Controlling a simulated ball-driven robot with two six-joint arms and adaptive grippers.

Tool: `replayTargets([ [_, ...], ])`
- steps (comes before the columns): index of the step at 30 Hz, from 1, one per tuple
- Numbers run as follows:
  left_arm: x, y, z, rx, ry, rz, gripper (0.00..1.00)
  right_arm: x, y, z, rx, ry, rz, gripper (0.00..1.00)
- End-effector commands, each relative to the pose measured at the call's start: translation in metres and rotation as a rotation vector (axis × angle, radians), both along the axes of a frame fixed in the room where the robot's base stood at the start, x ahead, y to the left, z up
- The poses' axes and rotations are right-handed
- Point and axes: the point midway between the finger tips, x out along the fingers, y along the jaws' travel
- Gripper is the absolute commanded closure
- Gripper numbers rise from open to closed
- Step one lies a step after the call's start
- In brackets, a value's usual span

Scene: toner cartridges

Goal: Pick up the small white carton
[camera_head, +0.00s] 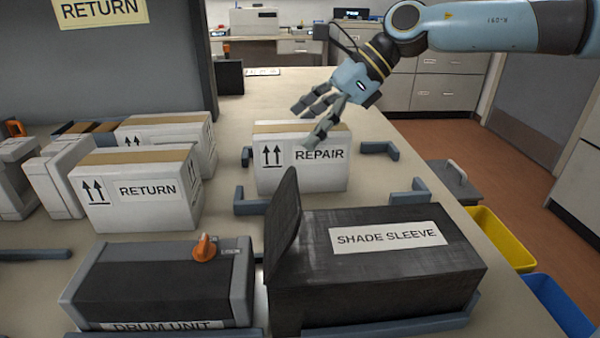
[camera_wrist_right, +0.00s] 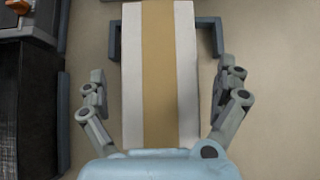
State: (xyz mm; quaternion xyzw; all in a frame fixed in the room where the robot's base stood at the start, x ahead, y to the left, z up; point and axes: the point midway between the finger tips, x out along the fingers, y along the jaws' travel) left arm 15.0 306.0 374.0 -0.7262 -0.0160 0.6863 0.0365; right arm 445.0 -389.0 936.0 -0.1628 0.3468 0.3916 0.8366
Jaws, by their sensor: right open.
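A small white carton (camera_head: 300,175) with a tan tape strip on top and a REPAIR label stands on the table, between grey corner brackets. My right gripper (camera_head: 312,118) is above it, with its fingers spread. In the right wrist view the carton (camera_wrist_right: 160,80) lies lengthwise between the two open fingers (camera_wrist_right: 165,100), one on each side. White cartons labelled RETURN (camera_head: 140,210) stand to the left. My left gripper is not seen.
A black SHADE SLEEVE box (camera_head: 390,265) with a raised flap stands in front of the REPAIR carton. A DRUM UNIT cartridge (camera_head: 160,290) with an orange knob is at front left. Yellow (camera_head: 500,238) and blue (camera_head: 560,305) bins stand off the table's right edge.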

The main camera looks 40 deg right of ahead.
Motion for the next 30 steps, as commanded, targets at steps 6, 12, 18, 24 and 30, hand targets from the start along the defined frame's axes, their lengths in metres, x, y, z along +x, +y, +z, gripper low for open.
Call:
replayTargets([
  [6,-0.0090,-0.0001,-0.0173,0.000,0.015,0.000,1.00,0.0087,0.0105,-0.0141,0.003,-0.001,-0.001,0.00],
  [12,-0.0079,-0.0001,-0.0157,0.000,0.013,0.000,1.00,0.0084,0.0107,-0.0126,0.002,0.000,0.000,0.00],
  [18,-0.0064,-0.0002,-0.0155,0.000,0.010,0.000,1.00,0.0084,0.0105,-0.0127,0.002,0.000,0.000,0.22],
  [24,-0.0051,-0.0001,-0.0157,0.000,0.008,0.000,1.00,0.0083,0.0105,-0.0131,0.001,0.001,0.000,0.48],
  [30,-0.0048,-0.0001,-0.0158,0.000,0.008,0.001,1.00,0.0081,0.0105,-0.0133,0.001,0.001,0.000,0.70],
])
